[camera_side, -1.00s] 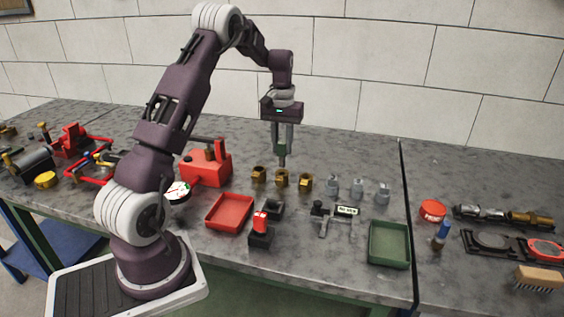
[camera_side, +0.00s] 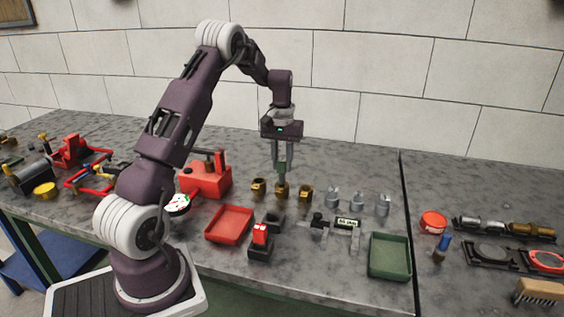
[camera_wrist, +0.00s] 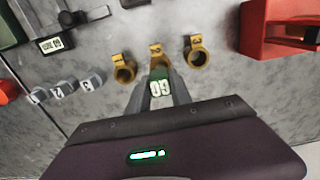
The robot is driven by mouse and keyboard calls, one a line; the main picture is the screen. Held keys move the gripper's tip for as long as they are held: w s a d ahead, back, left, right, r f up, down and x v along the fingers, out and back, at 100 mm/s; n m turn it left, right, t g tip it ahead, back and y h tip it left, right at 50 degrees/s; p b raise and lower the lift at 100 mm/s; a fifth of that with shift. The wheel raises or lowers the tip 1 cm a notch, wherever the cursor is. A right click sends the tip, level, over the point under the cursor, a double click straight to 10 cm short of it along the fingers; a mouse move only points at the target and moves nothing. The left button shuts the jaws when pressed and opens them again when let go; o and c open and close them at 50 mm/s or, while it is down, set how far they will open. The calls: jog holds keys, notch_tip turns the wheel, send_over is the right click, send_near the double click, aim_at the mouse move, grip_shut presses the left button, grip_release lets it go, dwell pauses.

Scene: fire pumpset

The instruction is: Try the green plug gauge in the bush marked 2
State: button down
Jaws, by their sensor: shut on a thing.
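The green plug gauge (camera_side: 282,170) is upright in my gripper (camera_side: 283,163), which is shut on it. Its green head with a white number shows between the fingers in the wrist view (camera_wrist: 160,87). Three brass bushes stand in a row: left (camera_side: 258,188), middle (camera_side: 282,191) and right (camera_side: 305,192). The gauge is directly over the middle bush, its lower end at the bush's top. I cannot tell if it is inside the bore. In the wrist view the middle bush (camera_wrist: 157,51) is partly hidden behind the gauge; its mark is too small to read surely.
Several grey bushes (camera_side: 357,201) stand to the right. In front are a red tray (camera_side: 229,224), a red-topped black block (camera_side: 260,240), a caliper (camera_side: 335,224) with a display and a green tray (camera_side: 389,256). A red box-shaped device (camera_side: 207,180) stands to the left.

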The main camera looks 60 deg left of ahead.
jog(key=shift+f, duration=0.65)
dwell(1.1)
jog(key=shift+r, duration=1.85)
